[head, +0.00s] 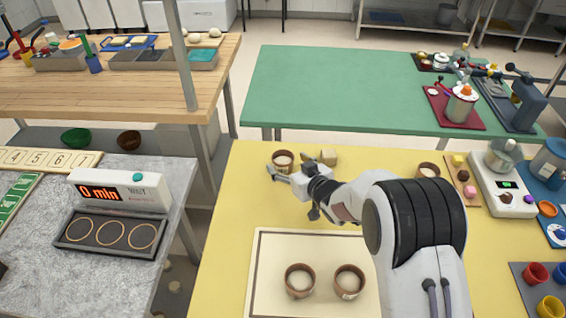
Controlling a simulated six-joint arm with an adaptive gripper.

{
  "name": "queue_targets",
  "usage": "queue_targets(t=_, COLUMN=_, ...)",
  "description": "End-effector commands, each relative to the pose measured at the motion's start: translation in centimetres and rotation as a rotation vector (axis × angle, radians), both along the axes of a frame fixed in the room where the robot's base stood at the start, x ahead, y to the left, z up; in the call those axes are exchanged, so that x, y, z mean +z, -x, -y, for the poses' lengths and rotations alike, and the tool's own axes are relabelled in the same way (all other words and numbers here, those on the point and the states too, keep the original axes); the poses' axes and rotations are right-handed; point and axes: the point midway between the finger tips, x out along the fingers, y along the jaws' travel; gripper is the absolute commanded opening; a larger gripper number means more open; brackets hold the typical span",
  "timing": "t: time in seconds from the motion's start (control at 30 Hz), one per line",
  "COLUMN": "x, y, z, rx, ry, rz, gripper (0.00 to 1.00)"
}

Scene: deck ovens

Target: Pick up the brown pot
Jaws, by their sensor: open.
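A small brown pot (283,157) with pale contents stands upright on the yellow table (222,215), just beyond my gripper. My gripper (287,167) is open, its two fingers reaching toward this pot from the near side. The fingers overlap the pot's lower part in the picture, so I cannot tell whether they touch it. Two similar brown pots stand side by side on the cream board, a left one (300,280) and a right one (349,281). Another brown pot (428,170) is farther right, partly hidden by my arm.
A cream board (270,245) lies in front. A mixer-like machine (503,180) and colored cups (537,273) stand at the right. A grey counter (35,270) with a timer (118,190) is at the left.

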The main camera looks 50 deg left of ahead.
Motion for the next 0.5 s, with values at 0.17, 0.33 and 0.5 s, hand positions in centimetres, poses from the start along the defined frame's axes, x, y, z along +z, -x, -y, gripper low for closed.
queue_targets(t=0.17, x=-0.3, y=-0.3, z=-1.1, rx=0.001, ry=0.0, rz=0.0, gripper=0.68)
queue_targets(t=0.33, x=-0.6, y=-0.7, z=-2.3, rx=0.001, ry=0.001, rz=0.0, gripper=0.68)
queue_targets(t=0.5, x=-1.0, y=-1.1, z=-3.4, rx=0.001, ry=0.001, rz=-0.001, gripper=0.68)
